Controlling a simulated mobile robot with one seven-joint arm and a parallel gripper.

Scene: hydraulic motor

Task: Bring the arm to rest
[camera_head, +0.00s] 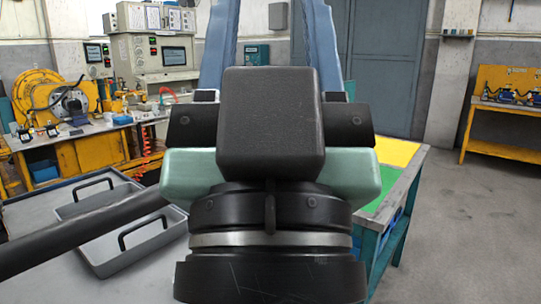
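My gripper (268,20) fills the middle of the head view, seen from its wrist end. Its dark wrist rings are at the bottom, with green-grey side parts and a black block above them. Two blue fingers rise from the sides and stand wide apart. I see only background between them, and nothing is held in the part that shows. The fingertips are cut off by the top edge of the picture. The gripper is raised in front of the camera and hides much of the scene behind it.
A grey tray (181,224) with black handles lies on the grey table at left. A worktable with a green and yellow top (400,153) stands at right, partly hidden. Yellow benches (496,150) stand farther back. The floor (470,235) at right is clear.

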